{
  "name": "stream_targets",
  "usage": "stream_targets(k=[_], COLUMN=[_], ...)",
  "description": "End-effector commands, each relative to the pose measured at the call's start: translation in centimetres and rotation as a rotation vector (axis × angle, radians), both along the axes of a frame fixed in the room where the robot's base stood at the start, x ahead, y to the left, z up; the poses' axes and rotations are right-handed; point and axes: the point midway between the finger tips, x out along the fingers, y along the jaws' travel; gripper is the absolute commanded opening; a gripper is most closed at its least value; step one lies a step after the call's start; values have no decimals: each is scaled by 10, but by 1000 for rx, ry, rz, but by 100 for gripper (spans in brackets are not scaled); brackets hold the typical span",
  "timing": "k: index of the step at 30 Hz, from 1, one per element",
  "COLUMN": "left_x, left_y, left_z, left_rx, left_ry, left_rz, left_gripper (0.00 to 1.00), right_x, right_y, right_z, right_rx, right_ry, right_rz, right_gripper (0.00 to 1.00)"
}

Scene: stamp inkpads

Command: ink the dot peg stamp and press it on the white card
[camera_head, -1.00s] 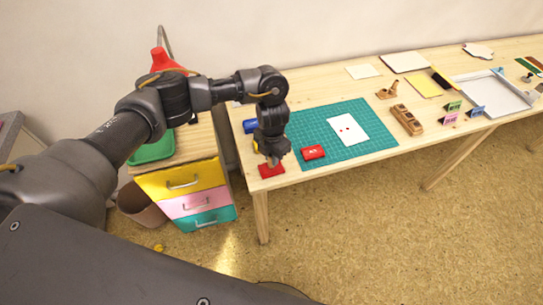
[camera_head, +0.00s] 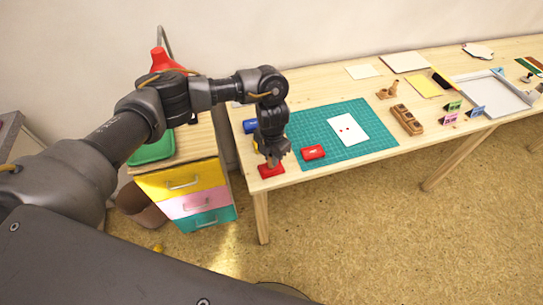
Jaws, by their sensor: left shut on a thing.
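The white card (camera_head: 347,130) lies on the green cutting mat (camera_head: 376,145) and bears small red marks near its middle. My left gripper (camera_head: 272,161) points down at the table's near left corner, shut on the peg stamp (camera_head: 270,164), of which only a small part shows. The stamp is over the red inkpad (camera_head: 265,172); I cannot tell whether they touch. A red lid-like block (camera_head: 313,152) with pale lettering lies on the mat's near left edge. My right gripper is out of view.
A wooden stamp holder (camera_head: 407,119) and another wooden piece (camera_head: 388,91) stand right of the mat. Small coloured cards (camera_head: 452,107) and a white tray (camera_head: 495,95) lie further right. A drawer unit (camera_head: 185,190) stands left of the table. A blue object (camera_head: 249,126) is behind my gripper.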

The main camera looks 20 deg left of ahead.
Motion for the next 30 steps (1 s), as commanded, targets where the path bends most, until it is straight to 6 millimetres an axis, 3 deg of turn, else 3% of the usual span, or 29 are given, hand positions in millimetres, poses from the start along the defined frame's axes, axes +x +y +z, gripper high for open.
stream_targets(k=[23,30], left_x=[0,0], left_y=[0,0], left_z=[12,27], left_rx=[0,0], left_ry=[1,0], left_rz=[0,0], left_gripper=[2,2], right_x=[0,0], right_y=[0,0], right_z=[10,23], right_rx=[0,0], right_ry=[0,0], right_rz=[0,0], right_gripper=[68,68])
